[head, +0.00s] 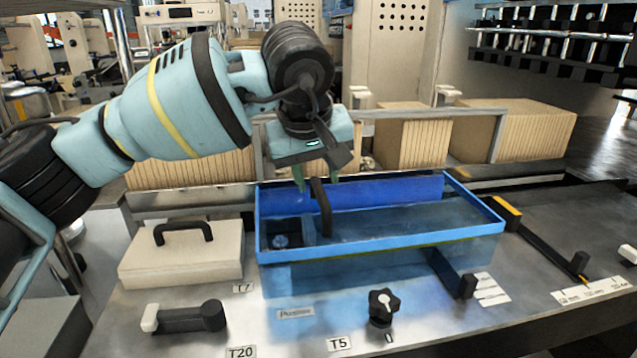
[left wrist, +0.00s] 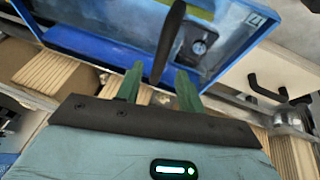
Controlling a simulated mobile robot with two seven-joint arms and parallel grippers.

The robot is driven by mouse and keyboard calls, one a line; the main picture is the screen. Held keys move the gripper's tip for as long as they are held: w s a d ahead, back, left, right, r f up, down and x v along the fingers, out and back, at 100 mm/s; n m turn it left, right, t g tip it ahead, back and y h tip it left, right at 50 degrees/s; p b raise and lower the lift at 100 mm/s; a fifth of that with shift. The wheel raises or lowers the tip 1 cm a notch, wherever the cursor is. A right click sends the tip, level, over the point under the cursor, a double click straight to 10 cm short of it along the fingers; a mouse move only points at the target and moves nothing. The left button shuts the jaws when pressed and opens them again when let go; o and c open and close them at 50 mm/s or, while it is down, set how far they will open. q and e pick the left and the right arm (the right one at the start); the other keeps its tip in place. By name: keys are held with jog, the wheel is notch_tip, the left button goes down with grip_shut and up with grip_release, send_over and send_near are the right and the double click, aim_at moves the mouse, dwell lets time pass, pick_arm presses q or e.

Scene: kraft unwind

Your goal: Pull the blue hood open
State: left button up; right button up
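The blue hood (head: 380,243) is a see-through box with a bright blue frame, sitting low on the metal table in the head view. A black bar handle (head: 321,207) stands on it, left of its middle. My left gripper (head: 316,178) is above the hood and points down at the handle's upper end. In the left wrist view, the handle (left wrist: 168,42) lies between the two green fingers of my left gripper (left wrist: 158,88), with gaps visible beside it, so the fingers are open. The hood's blue frame (left wrist: 85,46) also shows there. My right gripper is not in view.
A beige lid with a black handle (head: 182,262) sits left of the hood. A black lever (head: 185,317) and a star knob (head: 383,307) are in front. Black latch arms (head: 545,250) lie to the right. Cardboard stacks (head: 412,135) stand behind.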

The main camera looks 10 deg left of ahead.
pick_arm(q)
jog(key=shift+x, duration=1.3)
jog(key=shift+c, duration=0.4)
grip_shut()
